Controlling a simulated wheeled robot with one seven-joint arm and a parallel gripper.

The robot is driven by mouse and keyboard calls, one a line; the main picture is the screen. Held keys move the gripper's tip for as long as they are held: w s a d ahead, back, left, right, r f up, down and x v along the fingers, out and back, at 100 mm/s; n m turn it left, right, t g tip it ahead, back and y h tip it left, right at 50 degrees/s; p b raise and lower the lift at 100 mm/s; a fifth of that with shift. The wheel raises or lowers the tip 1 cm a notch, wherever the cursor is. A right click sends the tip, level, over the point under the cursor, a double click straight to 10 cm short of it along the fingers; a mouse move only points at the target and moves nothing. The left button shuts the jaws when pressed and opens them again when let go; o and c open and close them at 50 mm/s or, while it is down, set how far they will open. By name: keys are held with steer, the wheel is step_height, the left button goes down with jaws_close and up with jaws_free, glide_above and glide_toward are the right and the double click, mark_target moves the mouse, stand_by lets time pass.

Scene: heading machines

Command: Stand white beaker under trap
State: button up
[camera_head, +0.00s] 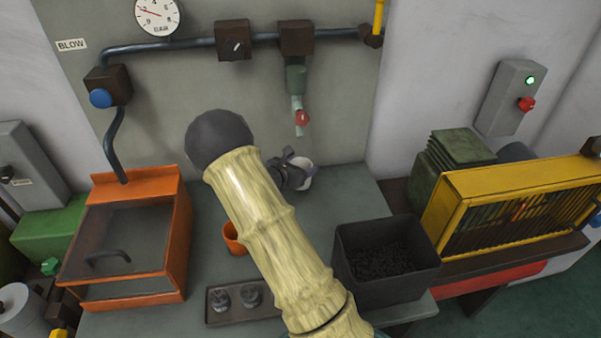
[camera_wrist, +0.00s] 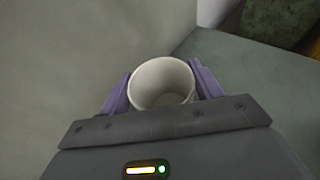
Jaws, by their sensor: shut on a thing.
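The white beaker (camera_wrist: 162,84) is between the two fingers of my gripper (camera_wrist: 162,92) in the wrist view, with its open mouth facing the camera. The gripper is shut on it. In the head view the beaker (camera_head: 303,177) shows partly behind my gripper (camera_head: 296,172), near the back of the grey bench. The trap (camera_head: 296,80) is the green fitting hanging from the wall pipe, with a red knob (camera_head: 302,118) at its lower end. The beaker is below the trap in the picture. I cannot tell whether its base touches the bench.
An orange cup (camera_head: 234,238) and a dark tray (camera_head: 217,312) with two small metal parts are on the bench (camera_head: 345,185). An orange lidded box (camera_head: 178,245) stands left. A black bin (camera_head: 388,282) of dark granules stands right, by a yellow guard (camera_head: 455,187).

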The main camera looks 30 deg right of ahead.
steer(key=shift+f, duration=1.35)
steer(key=shift+f, duration=0.1)
steer(key=shift+f, duration=0.15)
steer(key=o, duration=1)
steer(key=shift+r, duration=0.25)
steer(key=b+v, duration=0.1)
steer(key=v, duration=1.1)
